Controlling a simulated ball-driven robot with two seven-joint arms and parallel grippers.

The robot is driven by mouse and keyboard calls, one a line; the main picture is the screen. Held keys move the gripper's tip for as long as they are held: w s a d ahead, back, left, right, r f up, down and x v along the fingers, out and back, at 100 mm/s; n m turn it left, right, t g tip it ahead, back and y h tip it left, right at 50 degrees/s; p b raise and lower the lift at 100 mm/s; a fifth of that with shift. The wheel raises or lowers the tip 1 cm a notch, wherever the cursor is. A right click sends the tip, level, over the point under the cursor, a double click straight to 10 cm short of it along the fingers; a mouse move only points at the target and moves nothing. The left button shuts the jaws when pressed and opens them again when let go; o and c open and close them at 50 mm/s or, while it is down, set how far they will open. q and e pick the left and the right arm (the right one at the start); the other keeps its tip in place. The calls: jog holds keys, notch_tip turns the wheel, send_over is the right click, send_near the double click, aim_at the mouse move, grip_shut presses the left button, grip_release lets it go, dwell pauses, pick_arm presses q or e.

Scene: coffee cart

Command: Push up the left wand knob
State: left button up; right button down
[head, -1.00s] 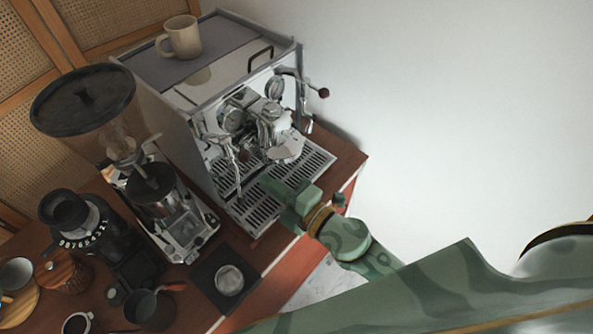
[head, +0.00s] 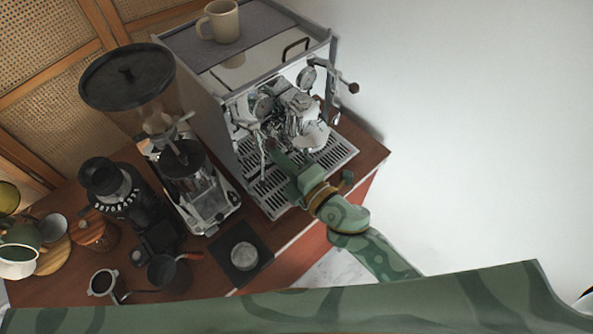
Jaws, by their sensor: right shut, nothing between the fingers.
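The chrome espresso machine (head: 190,75) stands at the back of the wooden cart top. Its right wand knob (head: 353,88) is a dark ball on a lever sticking out to the right. The left wand knob is a small dark ball (head: 270,144) at the left of the machine's front, partly hidden by my gripper and hard to make out. My right gripper (head: 279,157) is shut and empty, over the drip tray (head: 268,200), with its fingertips close to the left knob. I cannot tell whether they touch it. My left gripper is not in view.
A grinder with a large hopper (head: 128,78) stands left of the machine, beside a smaller black grinder (head: 115,188). A mug (head: 220,22) sits on top of the machine. A square black mat (head: 228,240) and small pots lie in front. The wall side is free.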

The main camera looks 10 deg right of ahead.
jog(key=shift+w+a, duration=0.2)
notch_tip(320, 180, up, 3)
jog(key=p, duration=0.3)
jog(key=shift+r, duration=0.15)
jog(key=b, duration=0.2)
send_near(275, 146)
jog(key=f, duration=0.1)
jog(key=shift+w+a+f+p, duration=0.2)
jog(key=shift+w+p, duration=0.1)
jog(key=shift+w, duration=0.05)
